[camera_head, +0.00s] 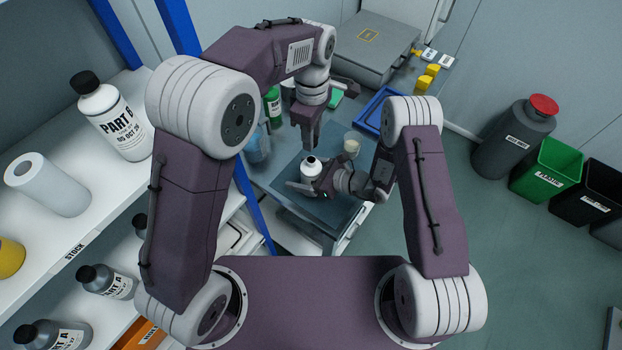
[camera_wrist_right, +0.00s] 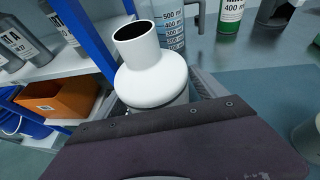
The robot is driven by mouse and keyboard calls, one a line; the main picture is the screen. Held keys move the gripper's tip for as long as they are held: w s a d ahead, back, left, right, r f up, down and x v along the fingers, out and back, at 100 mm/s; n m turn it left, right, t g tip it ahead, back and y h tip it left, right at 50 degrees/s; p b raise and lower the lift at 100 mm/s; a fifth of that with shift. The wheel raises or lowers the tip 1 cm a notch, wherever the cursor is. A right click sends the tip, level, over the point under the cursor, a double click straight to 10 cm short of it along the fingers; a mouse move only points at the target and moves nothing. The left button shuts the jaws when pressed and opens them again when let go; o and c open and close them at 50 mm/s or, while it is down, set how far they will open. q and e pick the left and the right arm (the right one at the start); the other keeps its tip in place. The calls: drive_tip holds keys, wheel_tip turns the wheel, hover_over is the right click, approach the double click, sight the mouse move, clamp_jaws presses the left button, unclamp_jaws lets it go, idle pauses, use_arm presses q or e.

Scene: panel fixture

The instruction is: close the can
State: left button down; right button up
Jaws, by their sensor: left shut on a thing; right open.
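The white can (camera_head: 311,172) stands upright on the blue-grey work table (camera_head: 340,205). In the right wrist view the can (camera_wrist_right: 150,75) shows a narrow neck with a dark, open mouth and no lid on it. My right gripper (camera_head: 308,183) is open, low at the can, with a finger on each side of its body; the wrist view shows part of both fingers. My left gripper (camera_head: 307,147) points down just above the can's mouth, apart from it. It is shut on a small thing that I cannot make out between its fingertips.
A blue measuring jug (camera_head: 257,146) and a green-labelled bottle (camera_head: 272,104) stand left of the can. A small cream cup (camera_head: 351,148) and a blue tray (camera_head: 377,112) are behind it to the right. Blue shelf posts (camera_head: 254,212) and stocked shelves rise at the left.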

clamp_jaws()
use_arm(q)
hover_over(312, 160)
drive_tip(key=shift+f, duration=2.5)
drive_tip(key=shift+f, duration=0.1)
drive_tip(key=shift+f, duration=0.8)
drive_tip(key=shift+f, duration=0.55)
